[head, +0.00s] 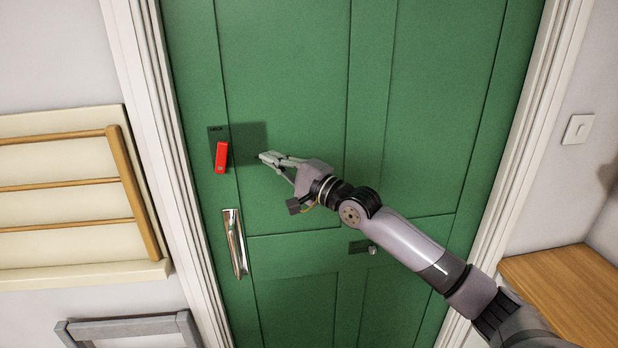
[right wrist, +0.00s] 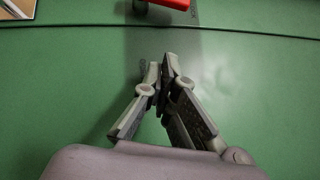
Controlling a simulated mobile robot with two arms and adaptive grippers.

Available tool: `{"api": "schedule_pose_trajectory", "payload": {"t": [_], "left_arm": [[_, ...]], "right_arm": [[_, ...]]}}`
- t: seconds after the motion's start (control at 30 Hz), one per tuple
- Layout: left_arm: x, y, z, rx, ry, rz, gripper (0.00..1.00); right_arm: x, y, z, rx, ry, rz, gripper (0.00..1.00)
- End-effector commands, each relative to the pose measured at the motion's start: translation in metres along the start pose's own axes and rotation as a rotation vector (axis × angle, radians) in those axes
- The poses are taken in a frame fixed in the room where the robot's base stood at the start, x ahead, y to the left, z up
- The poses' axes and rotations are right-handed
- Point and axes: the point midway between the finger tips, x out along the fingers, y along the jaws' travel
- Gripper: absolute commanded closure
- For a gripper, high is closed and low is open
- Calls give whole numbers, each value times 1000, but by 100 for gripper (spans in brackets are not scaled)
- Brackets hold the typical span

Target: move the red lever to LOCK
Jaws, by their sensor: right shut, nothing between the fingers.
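The red lever (head: 221,157) sits on a dark plate (head: 216,132) at the left side of the green door (head: 290,60). The lever points downward, slightly tilted. In the right wrist view the closed fingertips (right wrist: 165,62) show against the green door, with the red lever (right wrist: 172,4) partly cut off at the top edge. My left gripper is not in view.
A chrome pull handle (head: 235,243) is below the lever. A small knob (head: 372,250) sits on the door's lower middle, near my right arm. A wooden rack (head: 80,185) is on the left wall, and a wooden surface (head: 565,290) is at the lower right.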

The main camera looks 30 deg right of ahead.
Motion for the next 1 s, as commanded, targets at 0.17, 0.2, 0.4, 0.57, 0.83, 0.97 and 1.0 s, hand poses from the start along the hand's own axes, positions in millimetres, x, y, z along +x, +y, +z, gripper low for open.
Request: {"api": "schedule_pose_trajectory", "payload": {"t": [0.17, 0.2, 0.4, 0.57, 0.83, 0.97, 1.0], "left_arm": [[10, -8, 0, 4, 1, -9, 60], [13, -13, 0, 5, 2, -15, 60], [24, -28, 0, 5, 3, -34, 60], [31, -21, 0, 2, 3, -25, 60], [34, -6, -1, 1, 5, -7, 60], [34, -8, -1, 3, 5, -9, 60], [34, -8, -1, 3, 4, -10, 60]], "right_arm": [[-21, 4, 0, 1, -1, 0, 100], [-27, 4, 0, 1, -2, 0, 100], [-56, 6, 0, -2, -1, 2, 100], [-73, 4, 0, 0, -1, 0, 100], [-83, 2, 1, 0, -2, -1, 100], [-83, 1, 1, 0, -2, -2, 100], [-83, 1, 1, 0, -2, -2, 100]]}}
